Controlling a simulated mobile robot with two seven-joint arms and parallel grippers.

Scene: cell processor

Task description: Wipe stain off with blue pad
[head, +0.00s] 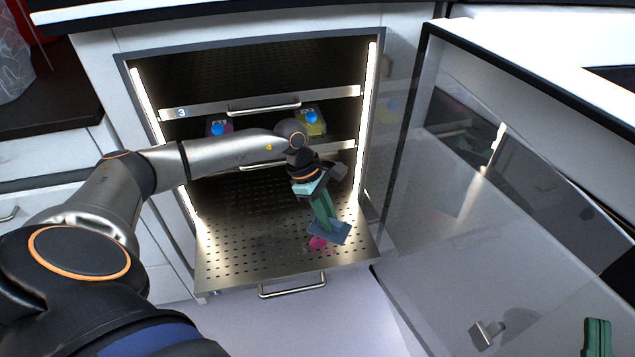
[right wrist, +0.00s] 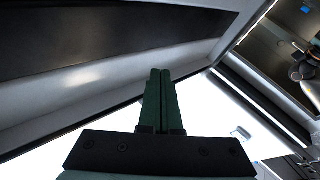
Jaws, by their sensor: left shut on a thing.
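The blue pad (head: 330,232) is a flat grey-blue square at the fingertips of my left gripper (head: 322,212), which is shut on it. The pad is tilted and hangs low over the pulled-out bottom shelf. The pink stain (head: 318,242) shows on the perforated shelf at the pad's lower left edge; the pad hides part of it. I cannot tell if the pad touches the shelf. My right gripper (head: 597,335) is at the lower right corner, far from the stain. In the right wrist view its green fingers (right wrist: 160,100) are together and empty.
The perforated bottom shelf (head: 235,265) has a front handle (head: 292,287). Upper shelves hold bottles with blue caps, one yellowish (head: 313,122). An open glass door (head: 460,190) stands to the right. Lit cabinet sides border my left arm's space.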

